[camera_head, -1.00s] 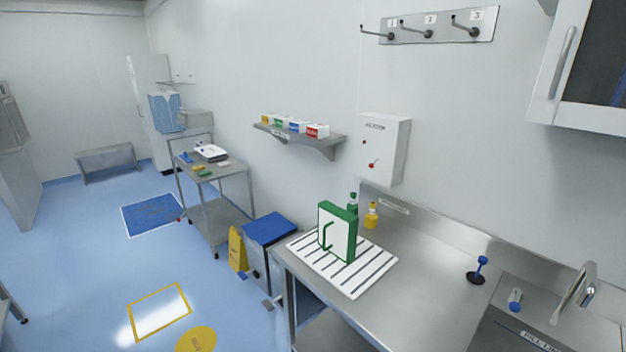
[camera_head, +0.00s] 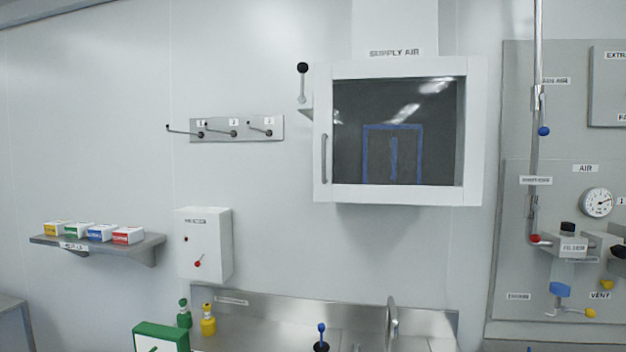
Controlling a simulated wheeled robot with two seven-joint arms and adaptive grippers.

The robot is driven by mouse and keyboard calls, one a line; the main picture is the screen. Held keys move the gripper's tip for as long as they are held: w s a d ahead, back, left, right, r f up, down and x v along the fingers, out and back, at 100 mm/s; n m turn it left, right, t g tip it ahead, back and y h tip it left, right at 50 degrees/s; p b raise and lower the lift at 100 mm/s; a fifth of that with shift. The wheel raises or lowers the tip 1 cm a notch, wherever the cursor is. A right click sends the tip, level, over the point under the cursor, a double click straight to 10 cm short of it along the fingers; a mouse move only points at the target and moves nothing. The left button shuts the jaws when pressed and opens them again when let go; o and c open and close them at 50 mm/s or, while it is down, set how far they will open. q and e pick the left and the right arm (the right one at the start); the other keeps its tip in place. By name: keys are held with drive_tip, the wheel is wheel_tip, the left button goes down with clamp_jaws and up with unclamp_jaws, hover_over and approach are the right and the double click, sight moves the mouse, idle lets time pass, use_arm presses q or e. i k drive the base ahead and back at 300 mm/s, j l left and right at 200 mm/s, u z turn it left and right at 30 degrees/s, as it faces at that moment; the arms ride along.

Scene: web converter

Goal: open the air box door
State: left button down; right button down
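The air box (camera_head: 400,193) hangs on the wall right of the middle, under a "SUPPLY AIR" label (camera_head: 397,53). It is a white cabinet whose door has a white frame and a dark window; blue outlines show behind or on the glass. The door looks shut. A grey vertical bar handle (camera_head: 324,158) sits on the door's left side. A lever with a black knob (camera_head: 302,68) stands at the box's upper left. Neither of my grippers is in view.
A steel sink counter (camera_head: 270,318) with a tap (camera_head: 392,315) lies below the box. A hook rail (camera_head: 237,128), white wall box (camera_head: 204,245) and shelf (camera_head: 97,246) are to the left. A grey valve panel (camera_head: 505,270) with a gauge (camera_head: 597,203) stands right.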

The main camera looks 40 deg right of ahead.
sight(475, 69)
drive_tip(key=z, duration=1.75)
